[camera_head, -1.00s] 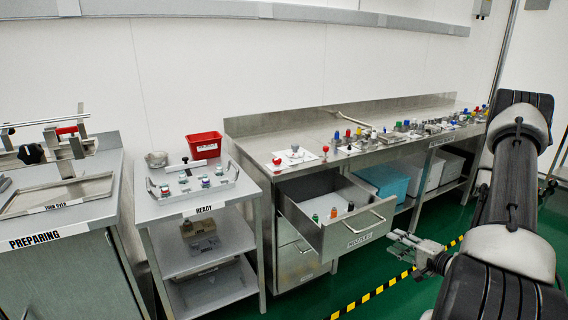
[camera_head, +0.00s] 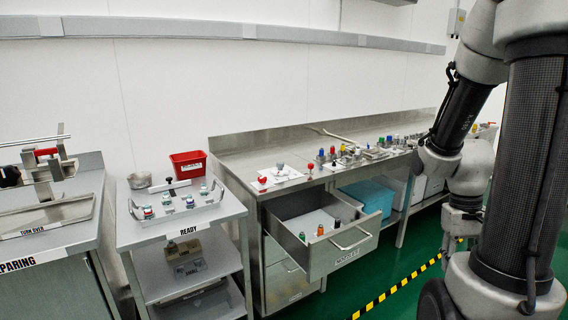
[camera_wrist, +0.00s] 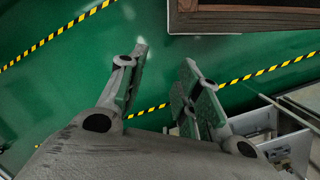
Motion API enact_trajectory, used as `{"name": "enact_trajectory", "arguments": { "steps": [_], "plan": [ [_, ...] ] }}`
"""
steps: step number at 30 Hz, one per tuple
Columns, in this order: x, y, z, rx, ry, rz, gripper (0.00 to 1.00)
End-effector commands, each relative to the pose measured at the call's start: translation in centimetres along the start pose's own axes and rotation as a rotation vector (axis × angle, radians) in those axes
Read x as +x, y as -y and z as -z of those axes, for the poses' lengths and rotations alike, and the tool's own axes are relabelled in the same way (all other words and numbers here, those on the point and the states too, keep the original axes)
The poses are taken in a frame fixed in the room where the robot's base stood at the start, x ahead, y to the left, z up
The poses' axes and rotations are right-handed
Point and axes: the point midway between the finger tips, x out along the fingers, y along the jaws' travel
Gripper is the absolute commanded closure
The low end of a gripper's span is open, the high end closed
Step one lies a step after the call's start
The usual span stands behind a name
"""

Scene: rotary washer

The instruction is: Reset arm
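My arm stands folded at the right of the head view, with its links raised in front of the bench's right end. My gripper hangs low there and is partly hidden by my arm. In the wrist view my gripper (camera_wrist: 165,62) has its two fingers spread apart, with only green floor between them. It holds nothing and points down over the floor, apart from the furniture.
An open drawer (camera_head: 342,262) with several small nozzles juts from the steel bench (camera_head: 240,153). The READY table (camera_head: 215,212) with a tray stands left, beside the PREPARING table (camera_head: 75,235). Yellow-black tape (camera_head: 400,290) crosses the green floor. A brown-edged object (camera_wrist: 245,22) shows in the wrist view.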

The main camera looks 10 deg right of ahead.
Motion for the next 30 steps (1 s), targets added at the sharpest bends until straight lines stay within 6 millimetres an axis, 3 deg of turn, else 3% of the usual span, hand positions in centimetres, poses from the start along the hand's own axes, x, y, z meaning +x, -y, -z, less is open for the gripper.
{"name": "enact_trajectory", "arguments": {
  "steps": [1,6,15,20,30],
  "plan": [
    [-2.3,1.1,-0.8,-0.021,-0.028,0.007,0.66],
    [-8.1,4.7,-3.8,-0.087,-0.133,0.056,0.66],
    [-15.8,8.8,-6.0,-0.233,-0.48,0.122,0.66],
    [-17.4,9.8,-6.7,-0.29,-0.561,0.137,0.66],
    [-17.4,10.1,-6.7,-0.304,-0.56,0.137,0.66]
  ]
}}
